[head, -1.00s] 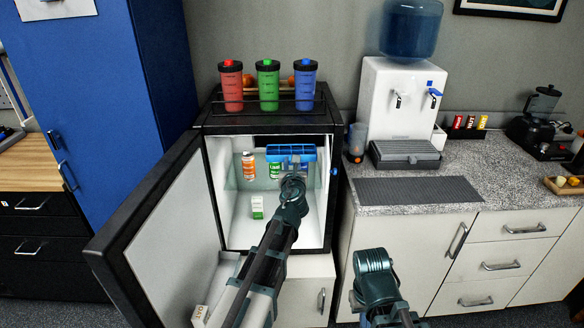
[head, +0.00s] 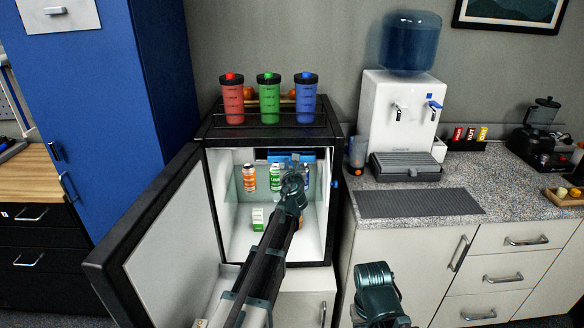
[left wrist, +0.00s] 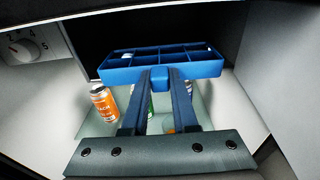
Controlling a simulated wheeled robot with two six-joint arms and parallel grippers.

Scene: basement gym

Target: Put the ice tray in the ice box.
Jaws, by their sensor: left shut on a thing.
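The blue ice tray (head: 308,155) is level near the top of the open fridge. In the left wrist view the tray (left wrist: 130,69) shows its open compartments. My left gripper (left wrist: 160,78) is shut on the tray's near edge. The ice box is the dark slot (head: 262,154) under the fridge's ceiling; its opening (left wrist: 85,30) lies behind and around the tray. The tray is at the slot's mouth; how far inside it is, I cannot tell. My left wrist hides part of the tray in the head view. Only part of my right arm shows, low at centre right, without its fingers.
Below the tray stand an orange can (head: 249,178), a green can (head: 275,176) and a partly hidden blue can. A small green-and-white carton (head: 258,218) is on the fridge floor. The fridge door (head: 165,240) hangs open at left. Three cups stand on top.

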